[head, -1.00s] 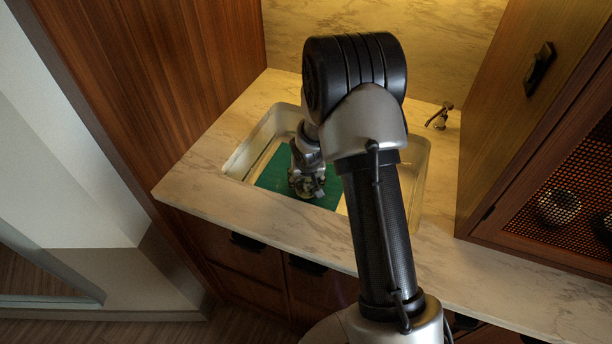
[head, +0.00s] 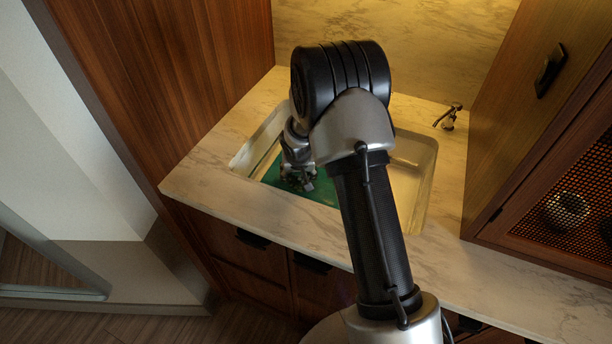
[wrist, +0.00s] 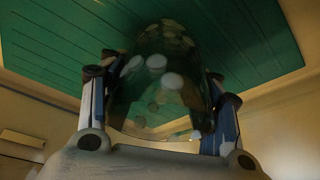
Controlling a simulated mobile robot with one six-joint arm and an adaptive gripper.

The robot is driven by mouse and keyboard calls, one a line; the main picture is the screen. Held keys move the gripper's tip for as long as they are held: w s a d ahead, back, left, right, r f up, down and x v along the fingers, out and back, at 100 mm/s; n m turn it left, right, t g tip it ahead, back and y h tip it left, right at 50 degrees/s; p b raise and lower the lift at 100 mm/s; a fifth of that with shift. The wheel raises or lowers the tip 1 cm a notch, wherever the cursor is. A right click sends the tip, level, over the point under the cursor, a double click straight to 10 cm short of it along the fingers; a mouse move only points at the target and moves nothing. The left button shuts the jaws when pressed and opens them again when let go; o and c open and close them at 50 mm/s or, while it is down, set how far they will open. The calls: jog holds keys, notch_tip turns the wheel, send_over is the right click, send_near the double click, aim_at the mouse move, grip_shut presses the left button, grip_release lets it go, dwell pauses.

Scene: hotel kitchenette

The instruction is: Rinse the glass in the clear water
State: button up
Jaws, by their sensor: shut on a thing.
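The glass (wrist: 150,95) is see-through and carries several pale round spots. In the wrist view it stands between the two fingers of my gripper (wrist: 160,82), which is shut on it. In the head view my gripper (head: 302,186) hangs over the left part of the sink, above a green ribbed surface (head: 325,192); it also fills the top of the wrist view (wrist: 50,45). The glass is too small and dark to make out in the head view. I cannot tell where any water surface lies.
The pale sink (head: 425,180) is set in a marble counter (head: 215,165); my arm hides its middle. A metal tap (head: 449,116) stands at the right behind it. A wooden panel (head: 190,70) rises at the left, and a cabinet with a mesh front (head: 555,190) stands at the right.

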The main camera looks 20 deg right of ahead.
jog(key=shift+w+a, duration=0.15)
jog(key=shift+s+d, duration=1.75)
jog(key=shift+s, duration=0.05)
notch_tip(320, 180, up, 22)
jog(key=p, duration=1.9)
jog(key=shift+a, duration=0.1)
